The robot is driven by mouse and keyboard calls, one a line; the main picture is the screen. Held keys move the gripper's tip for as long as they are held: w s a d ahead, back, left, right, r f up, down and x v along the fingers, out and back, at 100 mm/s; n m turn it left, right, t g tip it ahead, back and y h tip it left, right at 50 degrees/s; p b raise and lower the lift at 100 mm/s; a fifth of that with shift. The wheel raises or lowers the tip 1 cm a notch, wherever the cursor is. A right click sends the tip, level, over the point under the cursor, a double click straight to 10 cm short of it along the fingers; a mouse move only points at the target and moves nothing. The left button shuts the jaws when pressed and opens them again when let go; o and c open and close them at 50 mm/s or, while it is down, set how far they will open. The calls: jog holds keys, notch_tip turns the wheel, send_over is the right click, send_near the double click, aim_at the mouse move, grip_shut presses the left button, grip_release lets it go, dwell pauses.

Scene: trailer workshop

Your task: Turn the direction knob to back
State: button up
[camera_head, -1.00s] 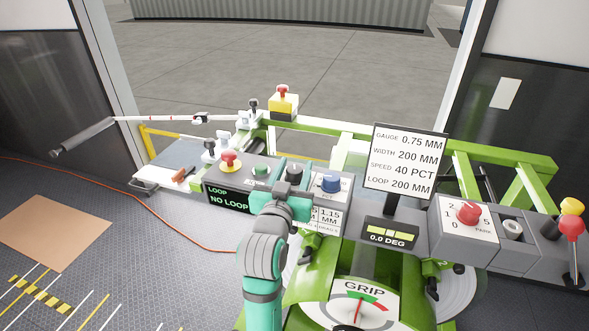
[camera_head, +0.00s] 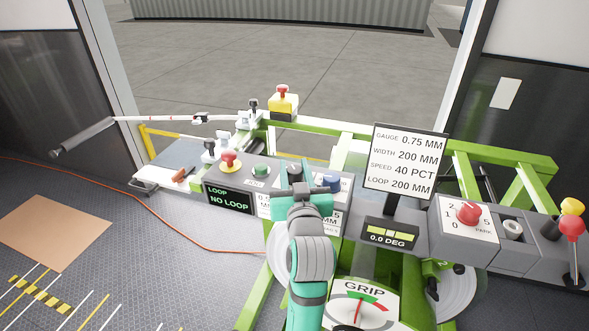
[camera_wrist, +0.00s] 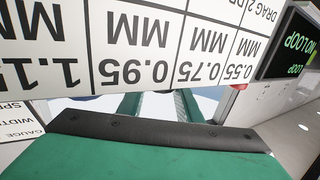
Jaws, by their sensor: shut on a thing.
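A black knob (camera_head: 294,174) sits on the grey control box, between a green button and a blue knob; I take it for the direction knob. My gripper (camera_head: 294,168) reaches it from the front, with its teal fingers on either side, shut on the knob. The gripper body covers any markings around the knob, so I cannot read its setting. In the wrist view the gripper's green body fills the bottom, and the knob itself is hidden.
A red mushroom button (camera_head: 229,158), a green button (camera_head: 261,170) and a blue knob (camera_head: 331,181) stand close by. The loop display (camera_head: 229,198) reads NO LOOP. A gauge chart (camera_wrist: 150,45) shows upside down in the wrist view. A screen (camera_head: 404,163) stands to the right.

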jog(key=shift+d+n+g+y, duration=0.1)
jog(key=shift+n+g+y, duration=0.35)
jog(key=shift+n+y, duration=0.8)
jog(key=shift+n+g+y, duration=0.45)
jog(key=shift+n+y, duration=0.3)
jog(key=shift+y, duration=1)
jog(key=shift+f+y, duration=0.1)
jog(key=shift+y, duration=0.2)
jog(key=o, duration=1)
jog(key=shift+o, duration=0.2)
